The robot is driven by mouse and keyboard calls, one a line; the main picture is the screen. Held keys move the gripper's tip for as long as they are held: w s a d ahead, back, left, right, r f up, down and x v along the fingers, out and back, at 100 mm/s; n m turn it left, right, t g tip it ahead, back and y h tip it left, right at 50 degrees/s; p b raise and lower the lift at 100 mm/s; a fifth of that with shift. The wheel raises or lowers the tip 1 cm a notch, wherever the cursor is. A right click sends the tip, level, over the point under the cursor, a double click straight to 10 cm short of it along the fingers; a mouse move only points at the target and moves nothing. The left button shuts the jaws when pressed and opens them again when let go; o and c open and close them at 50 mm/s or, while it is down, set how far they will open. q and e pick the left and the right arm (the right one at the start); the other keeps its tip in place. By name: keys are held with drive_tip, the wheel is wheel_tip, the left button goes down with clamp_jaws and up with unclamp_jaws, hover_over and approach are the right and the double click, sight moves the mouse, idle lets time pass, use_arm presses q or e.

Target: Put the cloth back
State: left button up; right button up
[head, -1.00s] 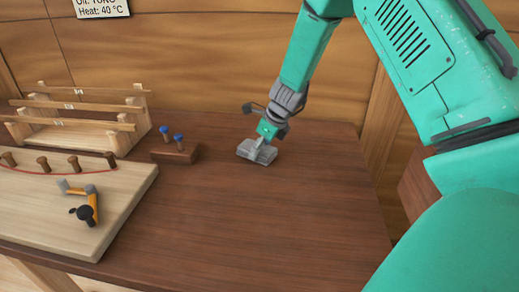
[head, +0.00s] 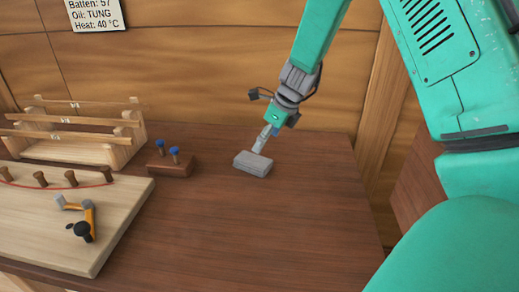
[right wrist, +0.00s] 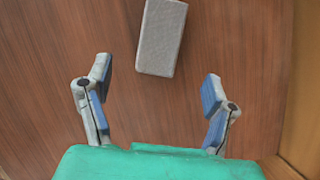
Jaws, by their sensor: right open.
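The cloth is a grey, folded, block-like pad (head: 253,164) lying flat on the dark wooden bench top. In the right wrist view the cloth (right wrist: 162,38) lies ahead of the fingertips, in line with the space between them. My right gripper (head: 265,139) is just above and behind the cloth in the head view. Its two blue-padded fingers stand wide apart with nothing between them in the right wrist view (right wrist: 157,75). My left gripper is not in view.
A brown block with blue-topped pegs (head: 172,165) stands left of the cloth. Further left are a wooden rack with battens (head: 75,140) and a pale board (head: 115,215) with pegs and an orange jointed tool (head: 83,219). The bench front is clear.

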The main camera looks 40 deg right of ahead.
drive_tip(key=v, duration=0.2)
drive_tip(key=shift+s+r, duration=0.15)
drive_tip(key=shift+r, duration=0.25)
drive_tip(key=shift+f, duration=0.1)
